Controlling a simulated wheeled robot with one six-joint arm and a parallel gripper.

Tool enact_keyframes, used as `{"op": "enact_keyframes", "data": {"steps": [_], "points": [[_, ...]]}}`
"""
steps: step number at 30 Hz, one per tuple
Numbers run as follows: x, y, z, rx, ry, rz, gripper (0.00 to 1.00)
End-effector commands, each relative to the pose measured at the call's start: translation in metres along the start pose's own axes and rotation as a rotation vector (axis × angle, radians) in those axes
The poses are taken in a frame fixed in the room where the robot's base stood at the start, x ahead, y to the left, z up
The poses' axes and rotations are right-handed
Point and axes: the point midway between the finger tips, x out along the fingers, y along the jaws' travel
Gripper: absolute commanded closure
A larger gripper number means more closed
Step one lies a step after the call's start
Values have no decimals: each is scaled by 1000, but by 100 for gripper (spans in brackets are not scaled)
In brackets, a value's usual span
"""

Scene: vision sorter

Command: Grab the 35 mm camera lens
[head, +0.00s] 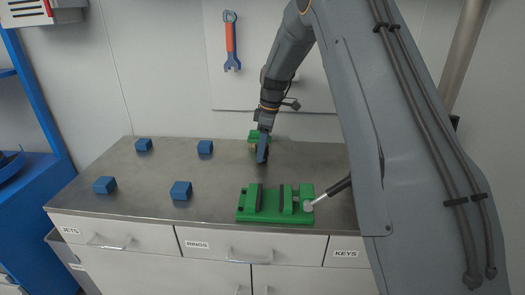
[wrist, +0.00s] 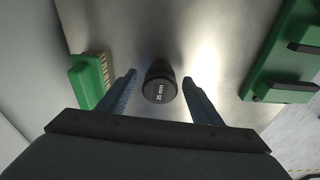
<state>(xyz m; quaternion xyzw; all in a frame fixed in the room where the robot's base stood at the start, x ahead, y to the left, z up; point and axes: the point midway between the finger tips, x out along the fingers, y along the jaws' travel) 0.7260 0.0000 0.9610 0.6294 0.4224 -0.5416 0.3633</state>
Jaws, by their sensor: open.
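The camera lens (wrist: 160,88) is a small black cylinder with white lettering on its end, seen in the wrist view. It stands on the metal worktop between my gripper's two blue fingers, with a gap on each side. My gripper (wrist: 158,95) is open and empty. In the head view my gripper (head: 262,150) is low over the back right of the worktop, and I cannot make out the lens there.
A green brush (wrist: 88,78) lies just left of the left finger. A green vise (head: 272,219) sits at the worktop's front right. Several blue blocks (head: 181,190) stand on the left part of the worktop (head: 135,210). The wall is close behind.

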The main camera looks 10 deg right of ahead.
Motion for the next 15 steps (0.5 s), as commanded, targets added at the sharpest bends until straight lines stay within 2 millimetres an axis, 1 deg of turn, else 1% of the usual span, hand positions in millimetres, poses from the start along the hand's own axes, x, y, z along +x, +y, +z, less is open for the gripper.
{"op": "enact_keyframes", "data": {"steps": [3,9,11,15], "points": [[6,-1,0,-1,0,-1,41],[8,0,-1,-1,0,0,41],[7,0,-1,-1,0,0,49],[7,-1,-1,-1,0,0,73]]}}
